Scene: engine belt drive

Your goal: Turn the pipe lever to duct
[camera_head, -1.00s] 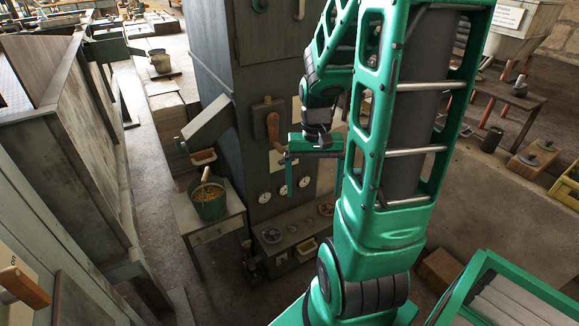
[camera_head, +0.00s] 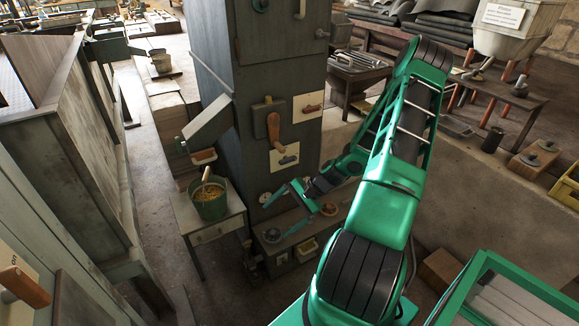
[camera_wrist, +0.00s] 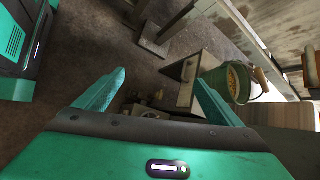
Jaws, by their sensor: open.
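A brown wooden lever (camera_head: 273,128) hangs roughly downward on a dark plate on the front of the tall grey cabinet (camera_head: 282,75). To its right, a small red-brown handle (camera_head: 313,108) lies across a pale plate. Below, a dark handle (camera_head: 288,160) lies across another pale plate. Labels are too small to read, so I cannot tell which is the pipe lever. My gripper (camera_head: 276,220) is open and empty, below these handles near the cabinet's lower dials. In the wrist view its spread fingers (camera_wrist: 160,78) show nothing between them; no lever shows there.
A small table (camera_head: 208,231) with a green bucket (camera_head: 209,204) stands left of my gripper; the bucket also shows in the wrist view (camera_wrist: 240,85). A ledge with round handwheels (camera_head: 272,236) juts out at the cabinet's foot. A low wall (camera_head: 460,180) runs to the right.

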